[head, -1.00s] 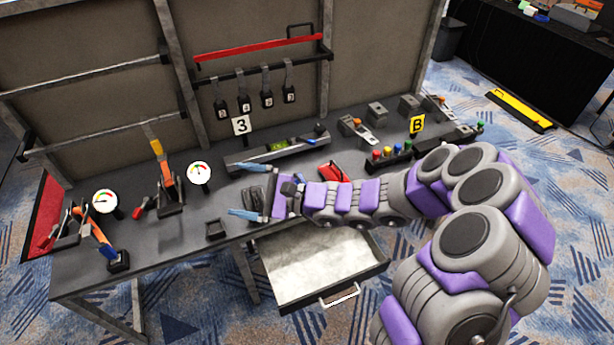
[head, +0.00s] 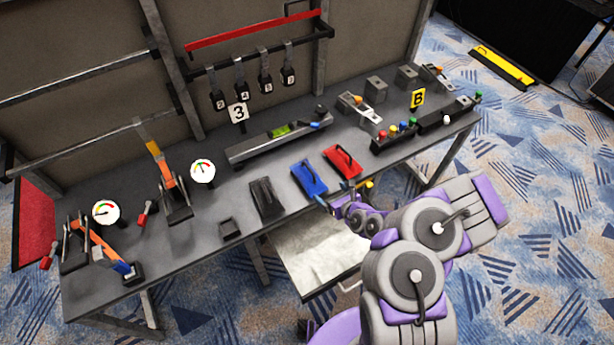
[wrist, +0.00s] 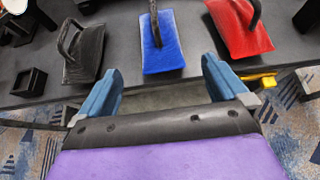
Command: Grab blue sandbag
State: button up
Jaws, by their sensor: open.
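The blue sandbag (head: 308,178) lies on the dark workbench between a black sandbag (head: 266,198) on its left and a red sandbag (head: 342,162) on its right. In the wrist view the blue sandbag (wrist: 161,45) has a dark strap handle standing up along it. My gripper (wrist: 162,85) is open and empty, its two blue fingers apart. It is at the bench's front edge, just short of the blue sandbag, which lies ahead between the fingers' directions. In the head view my gripper (head: 335,203) is partly hidden by my arm.
An open drawer (head: 310,262) juts out below the bench front. A small black open box (head: 229,229) stands left of the black sandbag. A long grey tool with a green level (head: 279,138) lies behind the sandbags. Coloured buttons (head: 393,131) are at the right.

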jog(key=b, duration=0.5)
send_near(310, 176)
jog(key=x, duration=0.4)
jog(key=shift+f, duration=0.4)
jog(key=shift+w+d+f, duration=0.1)
jog(key=shift+w+d, duration=0.15)
jog(key=shift+w, duration=0.15)
jog(key=w+a+f+b, duration=0.1)
jog(key=a, duration=0.1)
jog(key=w+a+f+b, duration=0.1)
jog(key=w+f, duration=0.1)
jog(key=shift+w+a, duration=0.1)
jog(key=shift+a, duration=0.3)
jog(key=shift+w+d, duration=0.1)
jog(key=shift+d, duration=0.4)
jog(key=shift+c, duration=0.3)
jog(key=shift+a, duration=0.4)
jog(key=c, duration=0.7)
jog(key=shift+d, duration=0.15)
grip_shut()
